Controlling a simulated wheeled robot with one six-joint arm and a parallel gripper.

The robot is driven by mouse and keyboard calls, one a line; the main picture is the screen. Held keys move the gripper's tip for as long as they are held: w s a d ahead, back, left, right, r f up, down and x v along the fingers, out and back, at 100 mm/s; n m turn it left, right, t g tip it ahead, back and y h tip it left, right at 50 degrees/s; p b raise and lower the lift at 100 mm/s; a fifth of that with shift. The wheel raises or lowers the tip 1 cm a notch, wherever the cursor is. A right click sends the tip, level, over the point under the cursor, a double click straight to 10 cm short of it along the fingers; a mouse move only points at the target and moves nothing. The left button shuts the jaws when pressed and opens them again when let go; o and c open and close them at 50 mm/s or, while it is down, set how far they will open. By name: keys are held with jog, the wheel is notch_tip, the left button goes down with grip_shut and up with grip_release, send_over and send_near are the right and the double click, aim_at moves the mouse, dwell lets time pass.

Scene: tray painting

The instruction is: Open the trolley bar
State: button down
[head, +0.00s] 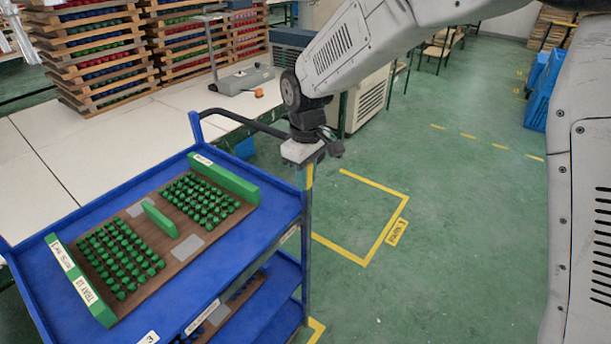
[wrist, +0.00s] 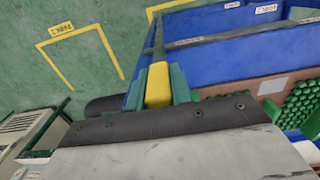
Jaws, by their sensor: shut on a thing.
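The blue trolley (head: 285,205) stands at the left in the head view, and its blue walls (wrist: 210,50) show in the wrist view. My gripper (head: 308,165) points down at the trolley's right-hand edge. In the wrist view, the green fingers of my gripper (wrist: 157,88) are shut on a yellow block (wrist: 158,82). A narrow bar (wrist: 158,40) runs on from this block along the trolley's open side. In the head view, only a little yellow (head: 309,178) shows below the gripper, and the hold itself is mostly hidden.
A tray (head: 135,208) with rows of green pieces lies on the trolley's top shelf. White tables (head: 95,135) with stacked racks stand behind it. A yellow-marked floor bay (head: 385,240) lies to the right, with clear green floor. Blue crates (head: 545,85) stand at the far right.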

jog(key=c, duration=1.2)
grip_release()
jog(key=shift+w+d+r, duration=0.1)
jog(key=shift+w, duration=0.3)
jog(key=shift+c, duration=0.2)
jog(key=shift+s, duration=0.1)
notch_tip(320, 180, up, 8)
jog(key=shift+f, duration=0.1)
jog(key=s+d+r+m, duration=0.1)
jog(key=s+d+m, duration=0.2)
jog(key=s+d, duration=0.6)
jog(key=s+d+r+m+t, duration=0.1)
jog(key=s+d+m, duration=0.3)
jog(key=s+d, duration=0.6)
jog(key=s+d+r+m, duration=0.3)
jog(key=s+d+m, duration=0.1)
jog(key=s+d, duration=0.6)
jog(key=shift+s+r, duration=0.15)
jog(key=shift+r, duration=0.1)
